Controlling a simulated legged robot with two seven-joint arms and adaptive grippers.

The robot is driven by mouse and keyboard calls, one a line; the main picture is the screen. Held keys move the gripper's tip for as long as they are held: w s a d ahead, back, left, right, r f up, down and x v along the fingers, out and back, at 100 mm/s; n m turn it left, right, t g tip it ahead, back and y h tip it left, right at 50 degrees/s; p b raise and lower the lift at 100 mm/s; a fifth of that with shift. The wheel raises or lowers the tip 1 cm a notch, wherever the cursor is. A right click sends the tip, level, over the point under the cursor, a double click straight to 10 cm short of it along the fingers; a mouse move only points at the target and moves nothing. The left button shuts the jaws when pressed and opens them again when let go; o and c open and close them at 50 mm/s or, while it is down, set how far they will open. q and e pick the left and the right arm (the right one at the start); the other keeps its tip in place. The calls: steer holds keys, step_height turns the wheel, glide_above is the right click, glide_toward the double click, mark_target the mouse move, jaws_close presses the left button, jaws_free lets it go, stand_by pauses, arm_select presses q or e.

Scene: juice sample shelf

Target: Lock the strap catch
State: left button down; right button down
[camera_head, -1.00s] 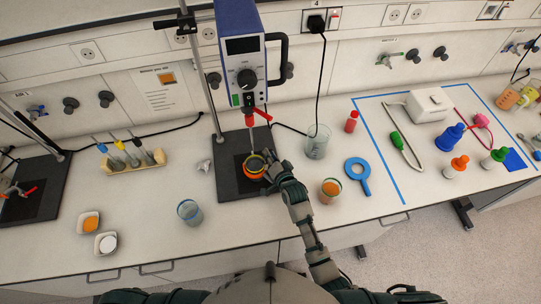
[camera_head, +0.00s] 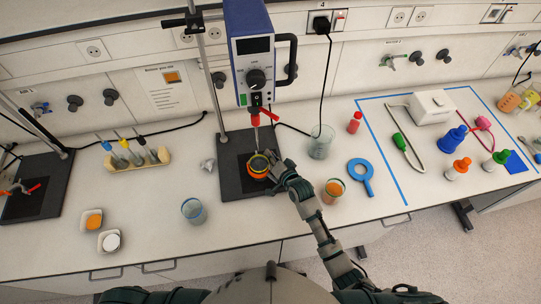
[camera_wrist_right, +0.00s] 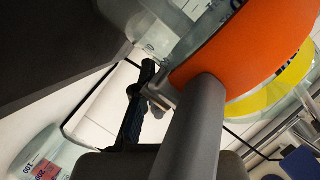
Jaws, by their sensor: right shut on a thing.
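An orange strap (camera_head: 258,176) is around a glass vessel (camera_head: 261,160) on the dark stand base (camera_head: 233,186), under the stirrer. My right gripper (camera_head: 277,171) is at the right side of the strap and covers the catch in the head view. In the right wrist view the orange strap (camera_wrist_right: 245,42) is close up, with a yellow band (camera_wrist_right: 275,85) beside it. Whether the catch is latched cannot be told. My left gripper is out of view.
The blue stirrer (camera_head: 250,55) hangs above the vessel with its shaft going down. Near my right arm stand a beaker of orange liquid (camera_head: 333,190), a clear beaker (camera_head: 320,142) and a blue ring (camera_head: 361,178). Another beaker (camera_head: 193,211) stands left, with clear tabletop around it.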

steer(key=c, duration=1.5)
jaws_free()
steer(key=v, duration=1.2)
steer(key=shift+f, duration=0.1)
